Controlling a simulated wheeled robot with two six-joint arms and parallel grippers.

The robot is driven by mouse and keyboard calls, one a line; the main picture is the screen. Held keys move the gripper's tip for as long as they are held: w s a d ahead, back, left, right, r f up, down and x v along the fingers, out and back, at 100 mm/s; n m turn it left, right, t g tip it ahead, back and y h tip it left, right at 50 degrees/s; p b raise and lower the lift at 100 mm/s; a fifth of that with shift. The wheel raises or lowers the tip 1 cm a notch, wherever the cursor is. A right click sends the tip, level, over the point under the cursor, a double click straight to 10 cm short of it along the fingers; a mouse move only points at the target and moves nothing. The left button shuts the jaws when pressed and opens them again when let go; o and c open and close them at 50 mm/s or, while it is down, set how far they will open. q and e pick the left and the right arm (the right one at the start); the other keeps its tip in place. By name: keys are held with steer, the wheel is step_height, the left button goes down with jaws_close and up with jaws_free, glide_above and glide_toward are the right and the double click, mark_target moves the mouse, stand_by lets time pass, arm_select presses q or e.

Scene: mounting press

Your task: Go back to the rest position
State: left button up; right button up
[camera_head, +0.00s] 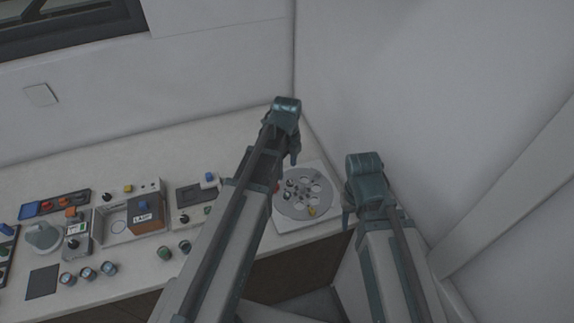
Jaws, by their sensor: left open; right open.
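My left gripper (292,153) is at the end of the arm that reaches up through the middle of the view. It is open, points downward and appears empty, in front of the back corner of the counter. My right gripper (347,214) is open and appears empty, just right of the counter's right end. Both arms come in from the bottom, and their links hide parts of the fingers and of the counter.
A white-based round plate with holes (324,217) sits at the counter's right end, between the grippers. A grey box unit labelled LAMP (142,224), small devices, a dark mat (42,282) and jars (88,273) stand left. Walls (400,60) close in behind and right.

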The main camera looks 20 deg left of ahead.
arm_select(q)
steer(key=s+d+f+n+b, duration=0.2)
steer(key=s+d+n, duration=0.3)
steer(key=s+n, duration=0.2)
steer(key=s+d+f+n+y+b, duration=0.1)
steer(key=s+d+n, duration=0.4)
steer(key=n, duration=0.6)
steer(key=shift+s+d+f+n+b, duration=0.35)
steer(key=shift+s+f+b, duration=0.2)
steer(key=shift+s, duration=0.65)
arm_select(e)
step_height(320, 180, down, 4)
steer(key=shift+f, duration=0.1)
